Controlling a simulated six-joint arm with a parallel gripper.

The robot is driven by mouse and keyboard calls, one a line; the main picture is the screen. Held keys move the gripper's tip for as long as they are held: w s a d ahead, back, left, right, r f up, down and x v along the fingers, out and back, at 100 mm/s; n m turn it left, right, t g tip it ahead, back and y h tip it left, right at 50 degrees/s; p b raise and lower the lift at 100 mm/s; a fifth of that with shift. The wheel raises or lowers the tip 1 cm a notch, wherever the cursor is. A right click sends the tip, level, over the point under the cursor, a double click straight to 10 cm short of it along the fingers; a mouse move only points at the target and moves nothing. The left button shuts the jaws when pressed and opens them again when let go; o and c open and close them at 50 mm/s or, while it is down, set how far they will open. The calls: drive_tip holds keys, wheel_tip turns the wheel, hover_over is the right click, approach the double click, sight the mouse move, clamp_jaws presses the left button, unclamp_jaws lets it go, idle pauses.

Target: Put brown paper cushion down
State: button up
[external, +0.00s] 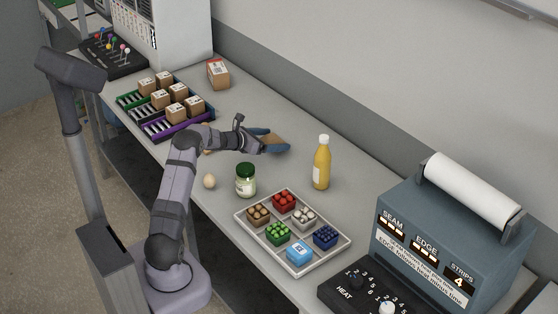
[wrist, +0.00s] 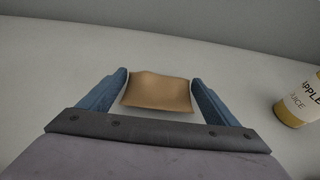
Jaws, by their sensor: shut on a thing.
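The brown paper cushion (wrist: 158,91) is a tan pillow shape between the two blue fingers of my gripper (wrist: 159,88) in the wrist view. In the external view, my gripper (external: 272,141) is over the middle of the table, with the cushion (external: 271,143) between its fingers. The fingers are shut on the cushion. Its underside is hidden, and I cannot tell whether it touches the table.
The grey table (external: 330,228) is clear around my gripper. A juice bottle (external: 321,163) stands to the right; its label shows in the wrist view (wrist: 300,100). A green-lidded jar (external: 245,181), an egg-like object (external: 209,181), a compartment tray (external: 342,243) and small boxes (external: 177,112) are nearby.

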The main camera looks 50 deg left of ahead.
drive_tip(key=shift+f+b, duration=0.2)
drive_tip(key=shift+b, duration=0.1)
drive_tip(key=o, duration=0.9)
drive_tip(key=shift+o, duration=0.2)
drive_tip(key=shift+r, duration=0.2)
drive_tip(key=shift+r+p, duration=0.15)
drive_tip(key=shift+p, duration=0.25)
drive_tip(key=shift+s, duration=0.35)
drive_tip(key=b+v, duration=0.2)
drive_tip(key=v, duration=0.9)
drive_tip(key=shift+s+r+b, duration=0.1)
drive_tip(key=shift+b, duration=0.25)
